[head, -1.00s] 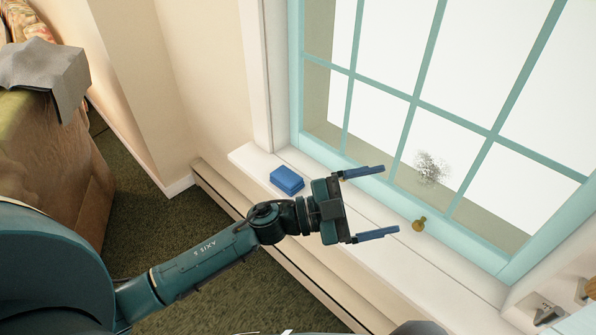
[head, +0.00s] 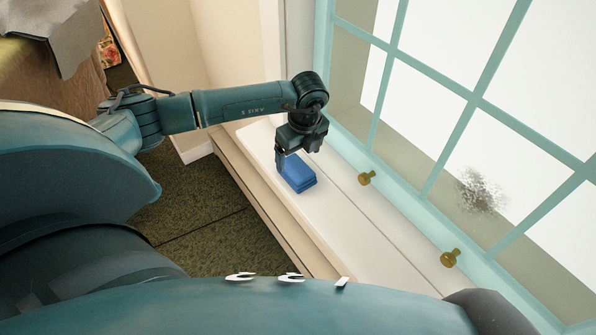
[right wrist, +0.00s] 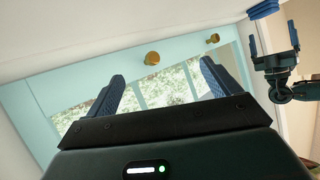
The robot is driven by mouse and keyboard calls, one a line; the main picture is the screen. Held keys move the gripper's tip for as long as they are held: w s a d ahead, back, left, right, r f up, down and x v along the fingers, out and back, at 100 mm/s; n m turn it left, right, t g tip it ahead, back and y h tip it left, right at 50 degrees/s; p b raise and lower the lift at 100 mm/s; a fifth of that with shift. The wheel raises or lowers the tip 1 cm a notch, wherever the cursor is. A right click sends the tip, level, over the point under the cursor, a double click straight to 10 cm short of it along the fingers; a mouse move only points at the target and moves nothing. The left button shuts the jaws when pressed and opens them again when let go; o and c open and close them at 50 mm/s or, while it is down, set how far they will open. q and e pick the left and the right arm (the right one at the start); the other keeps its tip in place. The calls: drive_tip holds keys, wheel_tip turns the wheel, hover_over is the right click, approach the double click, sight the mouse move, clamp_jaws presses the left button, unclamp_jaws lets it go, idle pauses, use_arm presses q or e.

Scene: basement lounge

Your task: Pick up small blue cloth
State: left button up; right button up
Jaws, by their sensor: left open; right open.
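The small blue cloth (head: 298,174) lies folded in a flat stack on the white window sill (head: 345,225).
The teal-framed window (head: 430,180) borders the sill on the right. Two brass knobs (head: 366,178) (head: 449,258) stick out along its lower frame. A table with a grey cloth (head: 65,30) stands at the upper left. Dark green carpet (head: 200,210) lies left of the sill.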

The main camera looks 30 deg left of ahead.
sight(297, 169)
use_arm(q)
drive_tip(key=f, duration=0.5)
drive_tip(key=a+f, duration=0.1)
drive_tip(key=f, duration=0.1)
drive_tip(key=shift+w+f, duration=0.15)
drive_tip(key=shift+w, duration=0.2)
drive_tip(key=c, duration=1.1)
drive_tip(key=shift+o, duration=0.2)
wheel_tip(297, 169, up, 10)
drive_tip(key=shift+r, duration=0.1)
